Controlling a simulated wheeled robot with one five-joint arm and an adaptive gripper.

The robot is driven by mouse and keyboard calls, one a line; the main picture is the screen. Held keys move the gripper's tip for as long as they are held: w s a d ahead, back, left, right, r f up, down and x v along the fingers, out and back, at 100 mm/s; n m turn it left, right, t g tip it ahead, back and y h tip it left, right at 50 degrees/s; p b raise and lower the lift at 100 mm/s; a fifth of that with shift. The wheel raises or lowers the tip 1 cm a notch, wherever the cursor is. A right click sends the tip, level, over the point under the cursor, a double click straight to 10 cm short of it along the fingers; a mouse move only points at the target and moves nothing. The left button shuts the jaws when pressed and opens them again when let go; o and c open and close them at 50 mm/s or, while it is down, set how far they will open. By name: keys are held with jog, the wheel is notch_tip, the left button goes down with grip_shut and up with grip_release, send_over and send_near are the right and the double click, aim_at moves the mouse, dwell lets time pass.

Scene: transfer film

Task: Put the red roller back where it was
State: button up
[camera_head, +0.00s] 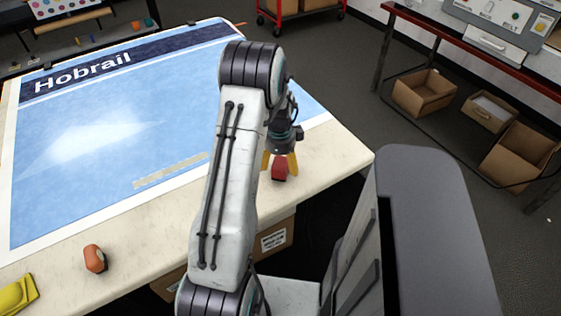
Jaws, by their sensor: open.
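The red roller (279,173) sits at the right part of the cream table, close to its front edge. My gripper (279,162) has its two yellow fingers pointing down, one on each side of the roller's upper part. The fingers are open; I cannot tell whether they touch the roller. My arm hides part of the table to the left of it. A smaller orange-red object (95,259) with a dark patch lies at the table's front left.
A blue film sheet marked Hobrail (110,130) covers much of the table (345,150). A pale strip (170,171) lies on it. A yellow tool (15,296) is at the lower left. Cardboard boxes (424,93) stand under a bench at the right.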

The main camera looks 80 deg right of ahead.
aim_at(279, 164)
notch_tip(279, 164, up, 12)
jog(key=shift+a, duration=0.45)
jog(key=shift+w+r, duration=0.1)
